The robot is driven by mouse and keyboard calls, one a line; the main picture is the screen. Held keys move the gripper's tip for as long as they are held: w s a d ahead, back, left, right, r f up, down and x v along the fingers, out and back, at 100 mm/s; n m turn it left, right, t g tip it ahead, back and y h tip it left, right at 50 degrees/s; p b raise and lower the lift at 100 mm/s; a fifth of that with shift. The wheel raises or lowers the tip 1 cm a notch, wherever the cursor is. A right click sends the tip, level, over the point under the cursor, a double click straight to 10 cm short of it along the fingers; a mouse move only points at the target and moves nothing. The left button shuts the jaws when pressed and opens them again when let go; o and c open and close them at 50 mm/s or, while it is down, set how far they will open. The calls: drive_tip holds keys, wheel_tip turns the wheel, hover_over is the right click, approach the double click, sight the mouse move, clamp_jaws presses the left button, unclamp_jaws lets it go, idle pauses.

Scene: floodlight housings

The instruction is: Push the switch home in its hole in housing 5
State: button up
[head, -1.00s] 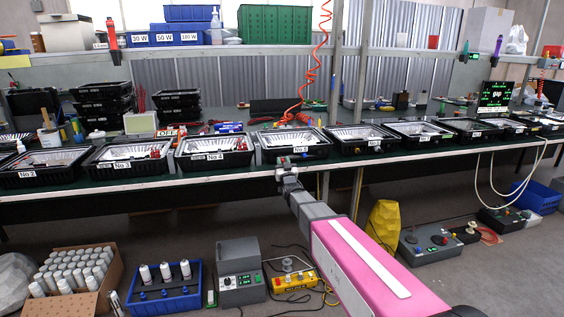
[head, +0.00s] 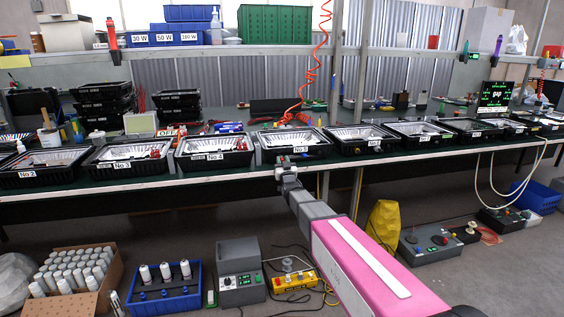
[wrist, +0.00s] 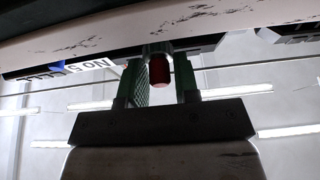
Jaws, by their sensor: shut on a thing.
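Housing 5 (head: 268,153) is a black box with a bright reflector, labelled No 5, at the front edge of the bench in the head view. Its label (wrist: 92,63) shows upside down in the wrist view. My gripper (head: 284,163) is at the housing's front wall. In the wrist view my gripper (wrist: 160,62) has its two greenish fingers around the red switch (wrist: 160,72), shut on it. The switch's far end points to the dark housing wall; whether it sits in the hole, and how deep, I cannot tell. The hole is hidden.
Housing 4 (head: 240,158) stands close on the left and another housing (head: 345,149) on the right. The pale bench edge (wrist: 120,32) crosses the wrist view close to the fingers. A coiled red hose (head: 310,75) hangs behind housing 5.

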drive_tip(key=shift+w+a, duration=0.15)
drive_tip(key=shift+w, duration=0.35)
idle(0.4)
drive_tip(key=o, duration=1)
drive_tip(key=shift+s, duration=0.1)
drive_tip(key=v, duration=1)
drive_tip(key=s+d+f+m+g+h, duration=0.1)
drive_tip(key=s+d+f+g+h, duration=0.2)
drive_tip(key=s+d+f+g, duration=0.3)
drive_tip(key=s+d+f+m+g+h, duration=0.1)
drive_tip(key=s+d+f+g+h, duration=0.15)
drive_tip(key=d+f+g, duration=0.45)
drive_tip(key=s+d+f+g, duration=0.2)
drive_tip(key=s+d+g, duration=0.1)
drive_tip(key=s, duration=0.4)
drive_tip(key=s+d+f+g, duration=0.2)
drive_tip(key=s+d+g, duration=0.1)
drive_tip(key=s, duration=0.3)
drive_tip(key=s+d+f+m+g, duration=0.1)
drive_tip(key=s+d+f+g, duration=0.1)
drive_tip(key=s, duration=0.5)
drive_tip(key=shift+s+d+f+g+h, duration=0.1)
drive_tip(key=shift+s+d+g+h, duration=0.25)
drive_tip(key=shift+d, duration=0.25)
